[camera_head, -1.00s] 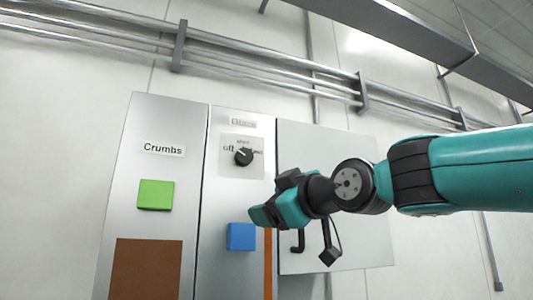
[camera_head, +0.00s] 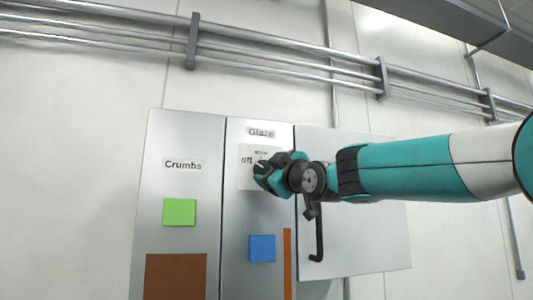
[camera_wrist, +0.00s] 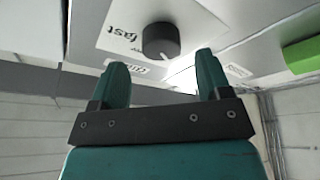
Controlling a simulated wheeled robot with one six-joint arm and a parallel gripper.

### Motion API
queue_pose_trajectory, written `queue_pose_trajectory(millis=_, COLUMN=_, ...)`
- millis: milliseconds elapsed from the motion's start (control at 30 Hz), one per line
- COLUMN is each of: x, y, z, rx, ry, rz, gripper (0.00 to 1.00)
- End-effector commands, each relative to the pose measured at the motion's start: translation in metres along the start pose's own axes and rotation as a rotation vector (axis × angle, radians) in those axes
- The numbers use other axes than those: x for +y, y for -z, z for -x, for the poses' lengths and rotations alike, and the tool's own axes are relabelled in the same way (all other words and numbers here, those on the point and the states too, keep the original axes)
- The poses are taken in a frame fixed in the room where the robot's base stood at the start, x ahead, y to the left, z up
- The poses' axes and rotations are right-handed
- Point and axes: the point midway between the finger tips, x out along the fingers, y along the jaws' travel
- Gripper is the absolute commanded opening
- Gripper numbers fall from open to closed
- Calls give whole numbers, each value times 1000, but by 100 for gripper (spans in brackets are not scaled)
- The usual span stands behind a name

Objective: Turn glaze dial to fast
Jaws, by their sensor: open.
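The glaze dial (camera_wrist: 161,42) is a round black knob on a white plate (camera_head: 246,180) under the "Glaze" label (camera_head: 261,132). In the wrist view "fast" is printed left of the knob. A thin pale mark shows at the knob's lower side; I cannot tell its exact setting. My gripper (camera_wrist: 160,60) is open, its two teal fingers either side of the knob's line and just short of it, apart from it in the picture. In the head view my gripper (camera_head: 264,176) covers the knob and the right part of the plate; "off" shows at the left.
A "Crumbs" panel (camera_head: 183,165) with a green square (camera_head: 180,212) and a brown panel (camera_head: 175,277) stands left. A blue square (camera_head: 262,248) and an orange strip (camera_head: 288,265) sit below the dial. A dark handle (camera_head: 318,245) is on the grey door (camera_head: 365,235) at right.

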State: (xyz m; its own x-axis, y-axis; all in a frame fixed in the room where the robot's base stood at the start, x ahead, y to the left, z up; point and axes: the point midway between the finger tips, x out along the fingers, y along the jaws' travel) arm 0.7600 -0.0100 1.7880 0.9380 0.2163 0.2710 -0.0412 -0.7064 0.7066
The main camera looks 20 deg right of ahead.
Motion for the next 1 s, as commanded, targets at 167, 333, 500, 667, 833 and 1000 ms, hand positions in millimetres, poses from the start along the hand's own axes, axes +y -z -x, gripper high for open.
queue_pose_trajectory(millis=167, x=1, y=3, z=-25, rx=1, ry=3, rz=-1, gripper=71)
queue_pose_trajectory(millis=333, x=-1, y=2, z=-33, rx=3, ry=3, rz=-2, gripper=71)
queue_pose_trajectory(millis=500, x=-2, y=1, z=-33, rx=3, ry=3, rz=-2, gripper=71)
queue_pose_trajectory(millis=667, x=-2, y=1, z=-33, rx=3, ry=3, rz=-2, gripper=57)
queue_pose_trajectory(millis=833, x=-2, y=1, z=-33, rx=3, ry=3, rz=-2, gripper=22)
queue_pose_trajectory(millis=1000, x=-2, y=0, z=-32, rx=2, ry=0, rz=-6, gripper=22)
